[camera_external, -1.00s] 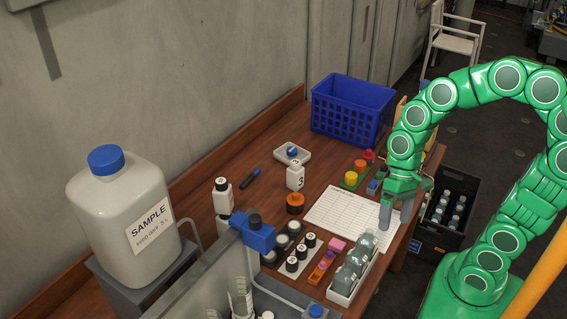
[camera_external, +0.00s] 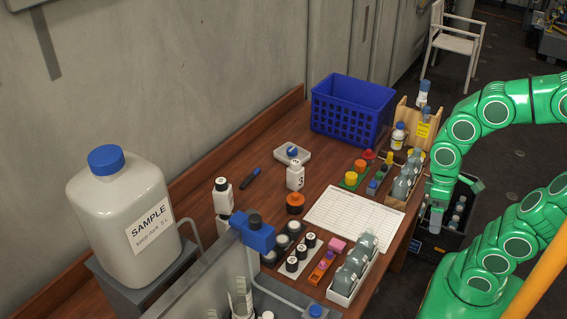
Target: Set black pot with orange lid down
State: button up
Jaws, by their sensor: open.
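The black pot with the orange lid (camera_external: 295,203) stands upright on the wooden table (camera_external: 330,187), just left of the white printed sheet (camera_external: 355,219). Nothing touches it. My gripper (camera_external: 436,218) is open and empty, past the table's right edge and well apart from the pot. It hangs in front of the dark crate on the floor. The gap between its fingers is hard to see at this angle.
A white bottle (camera_external: 295,177) stands behind the pot. Black-capped pots (camera_external: 300,252) and a tray of grey-topped bottles (camera_external: 354,268) are in front. A blue basket (camera_external: 352,108) is at the back. A dark crate (camera_external: 462,235) with bottles sits on the floor. The sheet is clear.

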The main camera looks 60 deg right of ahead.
jog(key=shift+d+f+m+h, duration=0.1)
jog(key=shift+d+m+h, duration=0.25)
jog(key=shift+d, duration=0.7)
jog(key=m+t+y, duration=0.2)
jog(key=m+t, duration=0.3)
jog(key=m, duration=2.6)
send_over(296, 199)
jog(key=s+d, duration=0.2)
jog(key=shift+h, duration=0.25)
notch_tip(296, 199, down, 14)
jog(key=shift+r, duration=0.1)
jog(key=shift+w+f+m, duration=0.25)
jog(key=shift+w+f, duration=0.05)
jog(key=shift+x, duration=3.75)
jog(key=shift+w+a, duration=0.1)
jog(key=shift+a, duration=0.05)
